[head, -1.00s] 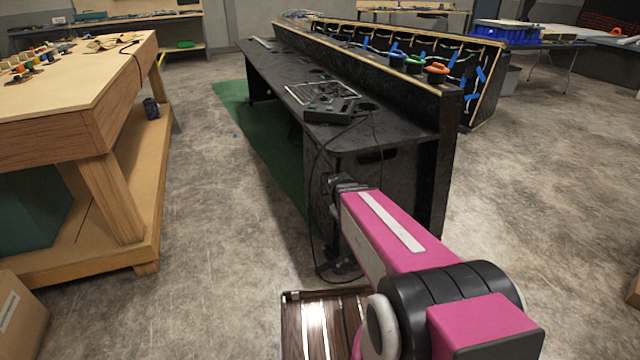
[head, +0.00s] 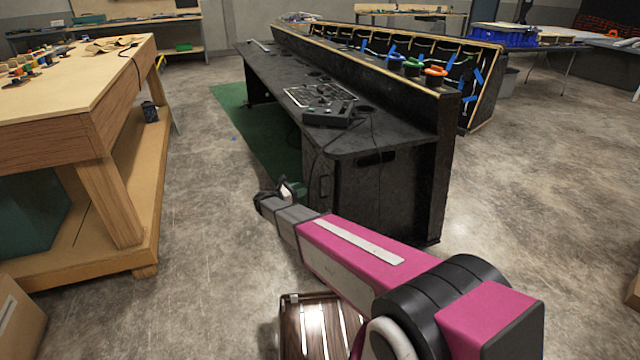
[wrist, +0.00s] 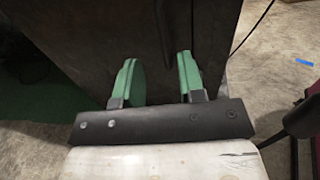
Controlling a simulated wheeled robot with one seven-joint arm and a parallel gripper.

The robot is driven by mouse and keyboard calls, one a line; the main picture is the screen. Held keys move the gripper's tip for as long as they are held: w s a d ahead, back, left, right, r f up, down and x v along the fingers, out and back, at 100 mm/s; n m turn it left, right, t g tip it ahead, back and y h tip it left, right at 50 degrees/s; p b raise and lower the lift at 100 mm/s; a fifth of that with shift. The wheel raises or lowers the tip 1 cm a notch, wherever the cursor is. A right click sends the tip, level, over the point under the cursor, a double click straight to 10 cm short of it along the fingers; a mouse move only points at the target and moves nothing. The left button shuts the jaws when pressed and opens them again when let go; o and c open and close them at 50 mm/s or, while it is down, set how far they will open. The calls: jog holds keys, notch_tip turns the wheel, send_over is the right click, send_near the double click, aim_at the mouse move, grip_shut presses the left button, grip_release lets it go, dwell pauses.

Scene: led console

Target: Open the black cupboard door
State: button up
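The black cupboard (head: 395,195) forms the near end of the long black console. Its narrow left face (head: 317,165) carries what looks like a small dark handle (head: 323,188), and the door looks closed there. My gripper (head: 296,190) is just left of that face, pointing toward it. In the wrist view, my gripper's two green fingers (wrist: 158,78) are apart with nothing between them. A dark panel (wrist: 110,35) of the cupboard fills the view beyond the fingertips. I cannot tell whether the fingertips touch it, and the handle is not clear there.
A wooden workbench (head: 75,110) stands on the left, with concrete floor (head: 205,220) free between it and the console. A green mat (head: 255,135) lies along the console. A black control box (head: 328,114) sits on the console top, with a cable hanging by the cupboard.

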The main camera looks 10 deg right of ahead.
send_over(320, 196)
jog(key=shift+w, duration=0.3)
dwell(0.3)
grip_shut()
